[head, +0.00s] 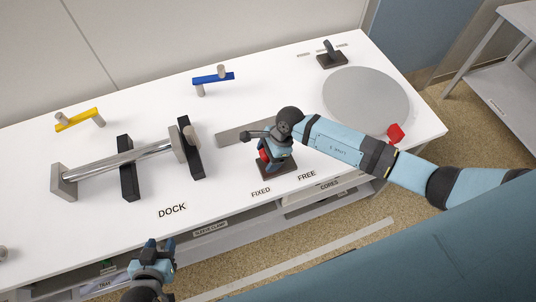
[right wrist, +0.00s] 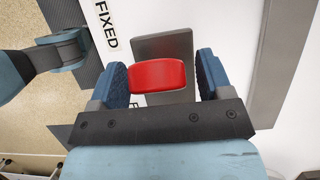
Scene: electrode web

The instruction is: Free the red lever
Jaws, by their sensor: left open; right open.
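The red lever (head: 263,155) stands on a dark base plate (head: 288,167) near the table's front edge, between the FIXED and FREE labels. It is partly hidden by my right gripper (head: 272,156) in the head view. In the right wrist view the red lever (right wrist: 158,76) lies between the two blue fingers of my right gripper (right wrist: 163,78). The fingers are open around it; its left end is close to the left finger, and a gap shows on the right. I cannot tell whether the left finger touches it. My left gripper (head: 154,254) is open and empty before the table's front edge.
A metal roller on dark supports (head: 128,182) stands at left by the DOCK label. Yellow (head: 78,120) and blue (head: 213,78) handles are behind. A grey disc (head: 366,98), a red block (head: 395,132) and a dark switch-like piece (head: 331,60) are at right.

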